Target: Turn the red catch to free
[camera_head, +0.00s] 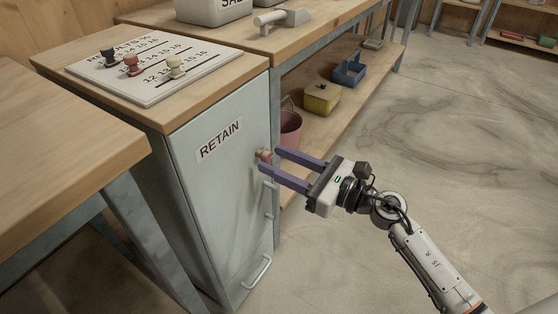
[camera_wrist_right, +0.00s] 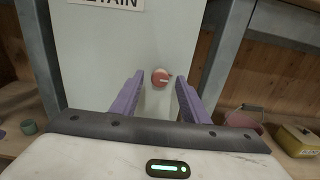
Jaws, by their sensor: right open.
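The red catch (camera_head: 264,156) is a small round knob on the front of the grey-green cabinet (camera_head: 215,190) labelled RETAIN. In the right wrist view the red catch (camera_wrist_right: 161,77) shows a pale mark across its face. My right gripper (camera_head: 276,163) has purple fingers pointing at the cabinet front. It is open, with the catch between or just beyond its fingertips. In the right wrist view my right gripper (camera_wrist_right: 160,88) has one finger on each side of the catch, and I see no contact. My left gripper is not in view.
A handle (camera_head: 257,272) sits low on the cabinet front. On top is a numbered board (camera_head: 150,70) with several pegs. A pink bucket (camera_head: 290,128), a yellow box (camera_head: 322,98) and a blue bin (camera_head: 348,70) stand on the shelf behind. The floor at right is clear.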

